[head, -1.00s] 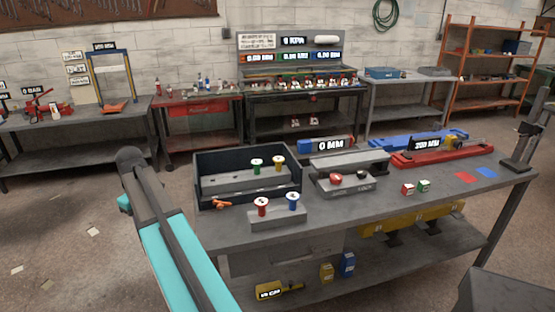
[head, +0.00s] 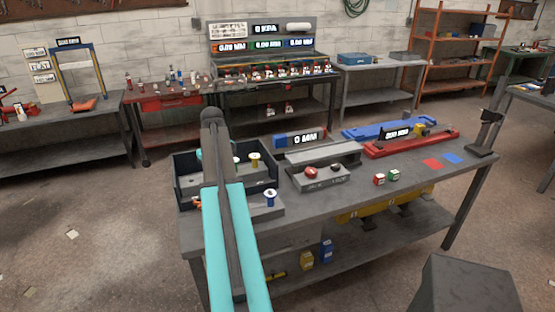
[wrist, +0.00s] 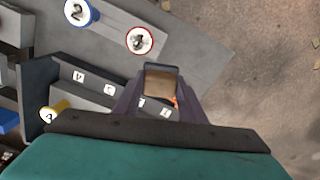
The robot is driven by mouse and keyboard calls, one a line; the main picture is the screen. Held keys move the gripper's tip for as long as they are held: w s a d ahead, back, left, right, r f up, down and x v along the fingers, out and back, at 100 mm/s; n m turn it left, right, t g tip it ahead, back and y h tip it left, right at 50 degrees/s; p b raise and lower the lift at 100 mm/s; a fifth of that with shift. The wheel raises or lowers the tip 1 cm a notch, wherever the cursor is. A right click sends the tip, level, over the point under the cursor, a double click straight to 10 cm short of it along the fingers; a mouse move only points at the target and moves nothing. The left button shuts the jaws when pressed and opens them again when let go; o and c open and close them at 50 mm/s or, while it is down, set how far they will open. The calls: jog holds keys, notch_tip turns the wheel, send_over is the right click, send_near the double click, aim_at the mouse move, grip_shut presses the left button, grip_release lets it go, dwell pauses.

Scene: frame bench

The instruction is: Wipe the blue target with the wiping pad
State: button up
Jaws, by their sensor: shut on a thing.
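A flat blue target (head: 452,158) lies on the right part of the near bench, beside a flat red patch (head: 432,163). In the wrist view my gripper (wrist: 160,92) is shut on a tan-brown block with a dark edge, which looks like the wiping pad (wrist: 161,80). It is above the left end of the bench, near the spools and the dark tray, far from the blue target. In the head view my arm hides the gripper and the pad.
A dark open tray (head: 184,180) stands at the bench's left, with a blue-topped spool (head: 270,197) in front. A grey block with a red button (head: 311,172), red and green cubes (head: 386,178) and a red rail (head: 410,143) lie between tray and target. A dark post (head: 487,128) stands beyond the targets.

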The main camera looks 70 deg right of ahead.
jog(key=s+d+r+m+p, duration=0.1)
jog(key=s+d+r+p, duration=0.1)
jog(key=s+d, duration=0.4)
jog(key=s+d+r+m+p, duration=0.1)
jog(key=s+d+r+m, duration=0.1)
jog(key=s+d, duration=0.4)
jog(key=s, duration=0.5)
jog(key=shift+s+r+m+p, duration=0.2)
jog(key=shift+m+p, duration=0.1)
jog(key=shift+p, duration=0.1)
